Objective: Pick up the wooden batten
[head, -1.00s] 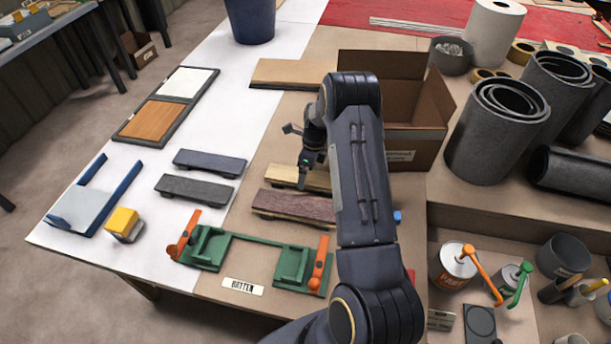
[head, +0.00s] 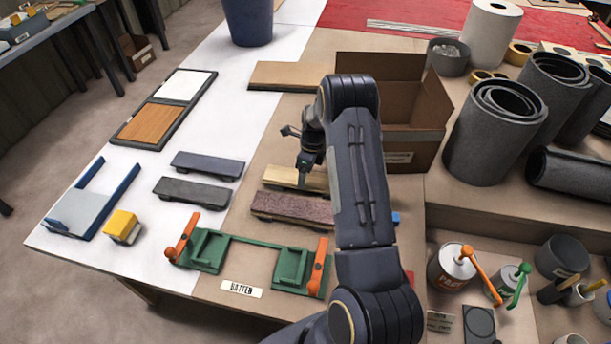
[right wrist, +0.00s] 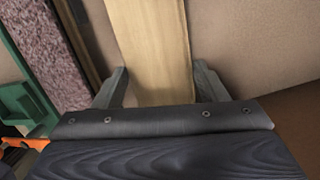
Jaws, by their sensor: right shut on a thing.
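The wooden batten (head: 285,178) is a short, pale, straight-grained strip on the brown part of the bench in the head view, between a mottled maroon strip and the cardboard box. In the right wrist view the batten (right wrist: 152,40) runs up the middle between my fingers. My right gripper (right wrist: 160,88) is shut on it, one finger at each side. In the head view the right gripper (head: 304,176) comes down over the batten, and my arm hides the ground to its right. I cannot tell whether the batten is clear of the bench. My left gripper is not in view.
The maroon strip (head: 292,208) lies just in front, and a green fixture with orange levers (head: 290,266) stands nearer, by a BATTEN label (head: 242,289). Two dark strips (head: 195,191) lie left. An open cardboard box (head: 410,150) stands close right. White bench surface is free at left.

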